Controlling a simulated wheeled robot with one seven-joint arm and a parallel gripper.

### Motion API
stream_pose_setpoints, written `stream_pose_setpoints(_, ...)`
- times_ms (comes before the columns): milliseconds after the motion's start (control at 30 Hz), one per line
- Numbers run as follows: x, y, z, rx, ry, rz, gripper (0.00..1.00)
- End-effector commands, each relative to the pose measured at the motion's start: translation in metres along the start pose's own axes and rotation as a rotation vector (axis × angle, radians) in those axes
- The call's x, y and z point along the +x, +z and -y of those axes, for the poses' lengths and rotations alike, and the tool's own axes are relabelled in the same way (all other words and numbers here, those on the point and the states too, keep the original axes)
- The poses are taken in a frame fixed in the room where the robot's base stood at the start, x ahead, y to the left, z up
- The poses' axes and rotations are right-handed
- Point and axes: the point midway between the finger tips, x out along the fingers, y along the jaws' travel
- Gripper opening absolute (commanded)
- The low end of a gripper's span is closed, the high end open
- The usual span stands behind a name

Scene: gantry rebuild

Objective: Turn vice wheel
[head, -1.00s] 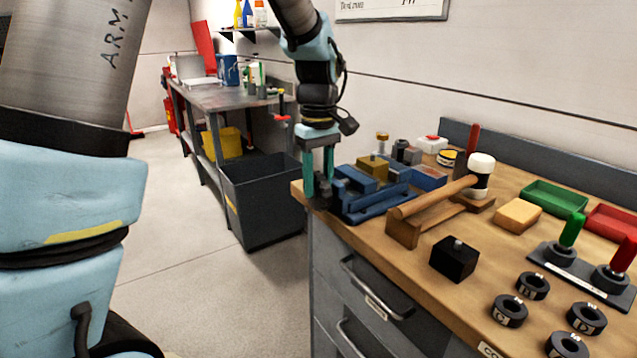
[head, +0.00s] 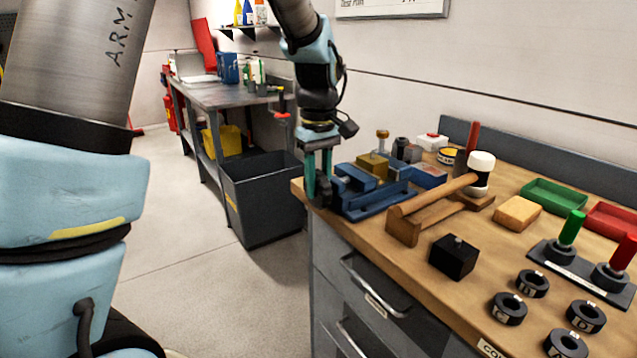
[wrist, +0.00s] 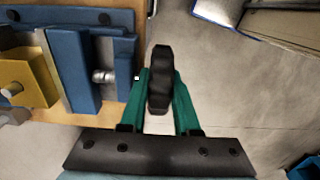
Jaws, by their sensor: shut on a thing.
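The blue vice (head: 376,202) sits at the left end of the workbench, with a brass-coloured block (head: 372,166) in it. The vice (wrist: 112,70) also fills the left of the wrist view, with a short metal screw pointing toward the wheel. The dark vice wheel (wrist: 160,82) is seen edge-on between my green fingers. My gripper (head: 318,198) points down just off the bench's left end. In the wrist view my gripper (wrist: 160,76) is shut on the wheel, one finger on each side.
A wooden rack with a mallet (head: 436,204) and a black block (head: 453,257) stand right of the vice. Several black rings lie at the front right. A dark open bin (head: 262,185) stands on the floor left of the bench.

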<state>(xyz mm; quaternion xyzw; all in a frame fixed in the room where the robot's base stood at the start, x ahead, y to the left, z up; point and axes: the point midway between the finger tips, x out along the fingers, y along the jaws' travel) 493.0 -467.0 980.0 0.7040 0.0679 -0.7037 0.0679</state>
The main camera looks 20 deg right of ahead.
Motion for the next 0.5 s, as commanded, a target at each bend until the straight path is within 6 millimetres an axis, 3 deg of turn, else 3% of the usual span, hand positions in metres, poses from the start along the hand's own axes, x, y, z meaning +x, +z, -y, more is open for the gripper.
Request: stream_pose_setpoints(500,0.0031,0.004,-0.0007,0.006,0.001,-0.141,0.0)
